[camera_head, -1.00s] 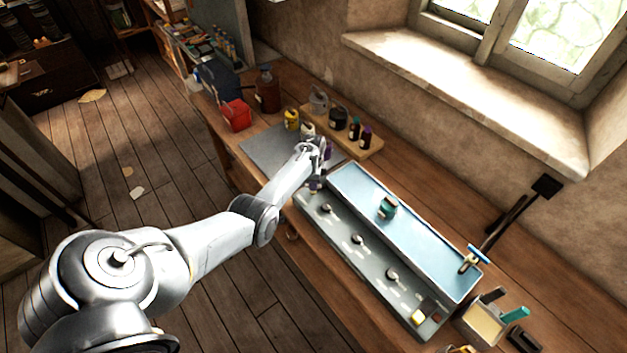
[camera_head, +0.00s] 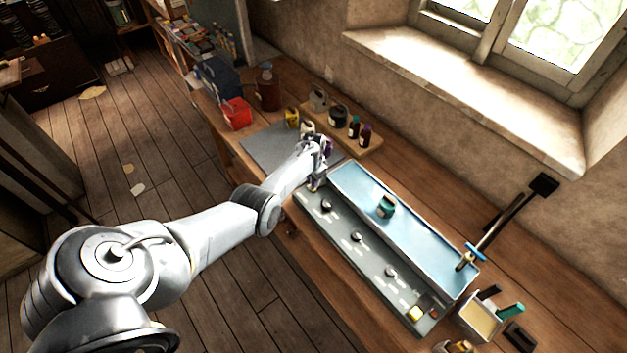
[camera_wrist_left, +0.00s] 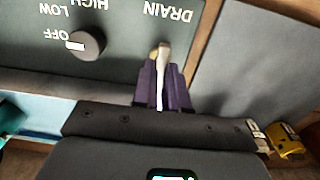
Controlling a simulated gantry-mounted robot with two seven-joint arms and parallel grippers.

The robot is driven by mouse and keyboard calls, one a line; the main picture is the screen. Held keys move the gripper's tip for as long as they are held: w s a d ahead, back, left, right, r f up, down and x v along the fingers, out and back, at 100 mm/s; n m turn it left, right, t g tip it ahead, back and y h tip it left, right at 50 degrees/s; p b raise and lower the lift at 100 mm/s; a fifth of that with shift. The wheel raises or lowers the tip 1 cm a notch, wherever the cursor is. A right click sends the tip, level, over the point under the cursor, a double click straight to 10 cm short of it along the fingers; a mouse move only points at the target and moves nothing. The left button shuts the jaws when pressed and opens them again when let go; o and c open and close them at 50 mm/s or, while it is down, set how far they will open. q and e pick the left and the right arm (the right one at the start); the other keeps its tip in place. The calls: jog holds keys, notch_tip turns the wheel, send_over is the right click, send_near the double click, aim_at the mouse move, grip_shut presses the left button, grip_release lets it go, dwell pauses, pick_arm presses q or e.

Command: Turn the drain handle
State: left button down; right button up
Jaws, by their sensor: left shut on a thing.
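The drain handle (camera_wrist_left: 162,62) is a pale lever on a brass pivot, beside the word DRAIN on the dark grey-green panel (camera_wrist_left: 120,60) in the left wrist view. My left gripper (camera_wrist_left: 161,85) has its purple fingers shut on the handle, one on each side of it. In the head view my left gripper (camera_head: 316,182) is at the far left end of the blue-lined tray unit (camera_head: 410,225), and the handle is hidden there by the arm. My right gripper is not in view.
Several black knobs (camera_head: 356,237) line the front panel. A teal-green item (camera_head: 386,206) sits in the tray. A grey mat (camera_head: 265,150) and a wooden board with bottles (camera_head: 360,145) lie beyond my gripper. A box (camera_head: 480,318) stands at the right end.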

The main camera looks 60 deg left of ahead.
pick_arm(q)
jog(key=shift+r, duration=0.1)
dwell(0.4)
jog(key=c, duration=1.2)
grip_release()
jog(key=shift+o, duration=0.2)
jog(key=shift+r+p, duration=0.35)
jog(key=shift+r, duration=0.3)
notch_tip(320, 180, up, 9)
jog(key=p, duration=0.1)
jog(key=shift+r, duration=0.2)
jog(key=shift+s, duration=0.1)
